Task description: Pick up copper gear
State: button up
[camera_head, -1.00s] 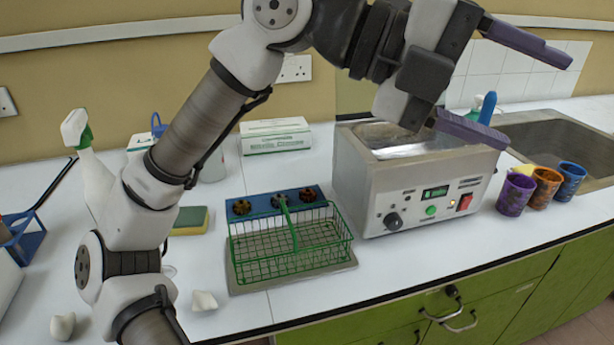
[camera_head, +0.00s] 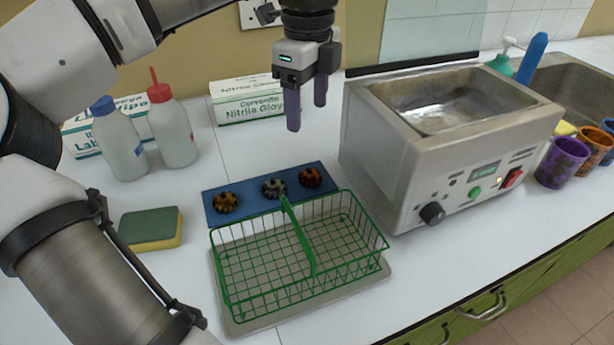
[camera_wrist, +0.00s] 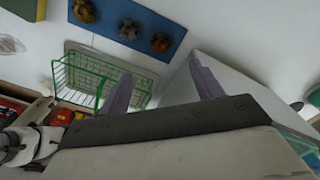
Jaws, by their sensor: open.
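Three gears lie in a row on a blue mat (camera_head: 248,198). The reddish copper gear (camera_head: 310,177) is at the right end; it also shows in the wrist view (camera_wrist: 160,42). A grey gear (camera_head: 273,188) is in the middle and a yellowish brass gear (camera_head: 227,202) is at the left end. My gripper (camera_head: 306,108) is open and empty, fingers pointing down, above the counter and higher in the picture than the copper gear. In the wrist view its two purple fingers (camera_wrist: 160,72) are apart with nothing between them.
A green wire basket (camera_head: 345,200) on a grey tray (camera_head: 365,283) stands just in front of the mat. A metal bath (camera_head: 430,150) stands close on the right. A glove box (camera_head: 245,100), bottles (camera_head: 172,130) and a sponge (camera_head: 150,228) are behind and left.

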send_over(310, 172)
jog(key=f, duration=0.7)
jog(key=shift+w+a+f, duration=0.15)
jog(key=shift+a+f, duration=0.05)
jog(key=shift+f, duration=0.2)
jog(key=shift+d+f+p, duration=0.15)
jog(key=shift+f+p, duration=0.15)
jog(key=shift+f, duration=1)
jog(key=shift+d+f+p, duration=0.1)
jog(key=shift+f+p, duration=0.15)
jog(key=shift+f, duration=1)
jog(key=c, duration=1.2)
